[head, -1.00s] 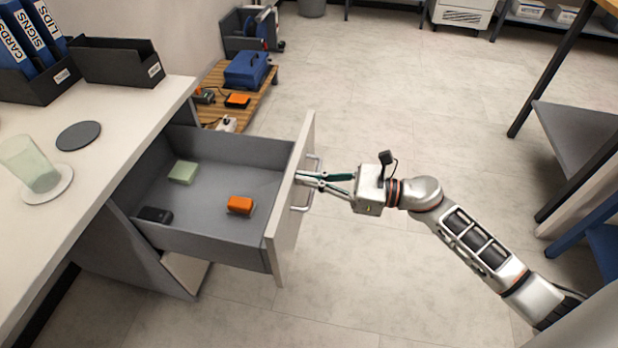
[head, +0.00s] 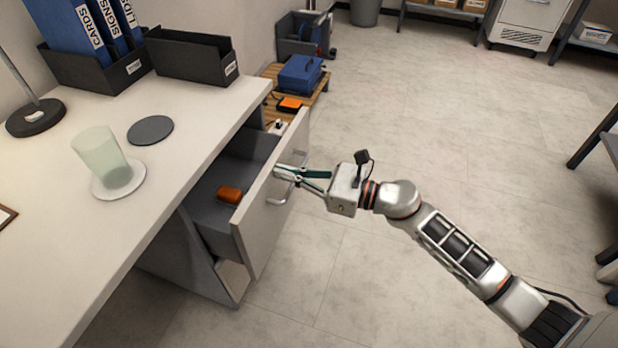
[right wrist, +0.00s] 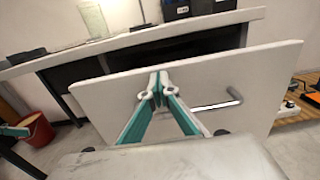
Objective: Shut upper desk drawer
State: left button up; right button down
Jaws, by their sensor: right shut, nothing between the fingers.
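The upper desk drawer (head: 270,200) stands partly open, pulled out of the white desk (head: 180,195). An orange item (head: 230,194) lies inside it; the rear of the drawer is hidden under the desktop. My right gripper (head: 278,171) is shut and empty, its fingertips at the outer face of the drawer front beside the bar handle (head: 284,186). In the right wrist view the shut fingertips (right wrist: 153,90) meet the pale drawer front (right wrist: 105,98), left of the handle (right wrist: 218,103). Exact contact is hard to tell.
On the desktop are a greenish cup (head: 101,156) on a white coaster, a dark round coaster (head: 150,130), a lamp base (head: 36,117) and black bins (head: 188,56). A wooden platform (head: 318,98) with a blue case (head: 300,74) stands behind the drawer.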

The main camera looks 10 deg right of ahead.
pick_arm(q)
jog(key=shift+w+d+r+t+b, duration=0.3)
jog(key=shift+w+d+r+b, duration=0.1)
jog(key=shift+d+r+b, duration=0.3)
pick_arm(e)
jog(key=x, duration=1.1)
jog(key=shift+w+a, duration=0.25)
jog(key=shift+w, duration=0.05)
pick_arm(q)
jog(key=shift+s+a, duration=0.1)
pick_arm(e)
jog(key=shift+r, duration=0.1)
